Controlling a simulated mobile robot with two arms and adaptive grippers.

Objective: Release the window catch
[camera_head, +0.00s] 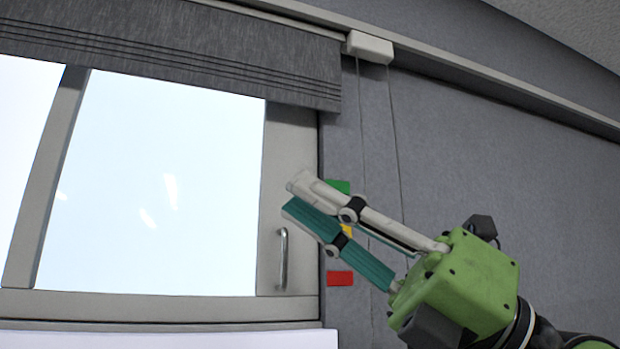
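The window catch shows as a slim metal handle (283,258), upright on the right side of the pale window frame (290,150). My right gripper (291,196) reaches in from the lower right, with one white finger and one teal finger. My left gripper is not in view.
Green (340,186), yellow and red (340,278) tags are on the grey wall beside the frame, the yellow partly hidden by my fingers. A dark blind (180,45) covers the window top. Thin cords hang from a white box (369,47).

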